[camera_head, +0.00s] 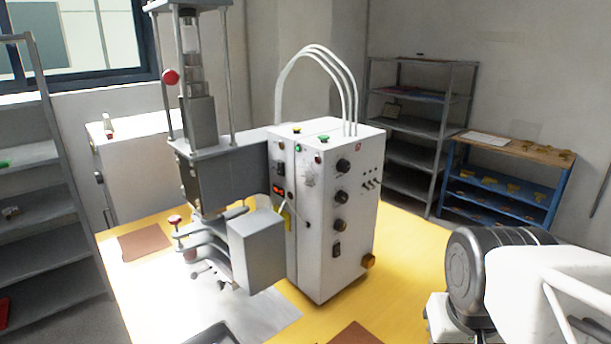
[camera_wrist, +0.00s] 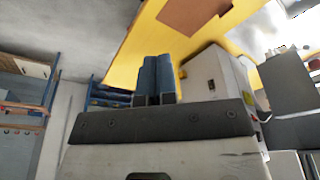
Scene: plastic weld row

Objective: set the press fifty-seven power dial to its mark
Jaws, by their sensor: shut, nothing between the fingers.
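The white press control cabinet (camera_head: 313,250) stands upright on a yellow surface. Its right face carries a column of dark round dials: an upper dial (camera_head: 343,166), a middle dial (camera_head: 341,196) and a lower dial (camera_head: 340,225). Their labels and marks are too small to read, so I cannot tell which is the power dial. In the wrist view my gripper (camera_wrist: 155,80) has its two blue fingers together and empty. The white cabinet (camera_wrist: 203,72) shows beyond and right of the fingers, apart from them. My gripper is out of the head view.
The grey press column (camera_head: 200,120) stands left of the cabinet, with a grey box (camera_head: 258,255) in front. Toggle switches (camera_head: 371,180) sit right of the dials. White cables (camera_head: 318,62) arch above. A blue shelf (camera_head: 500,195) and grey shelves (camera_head: 408,125) stand behind.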

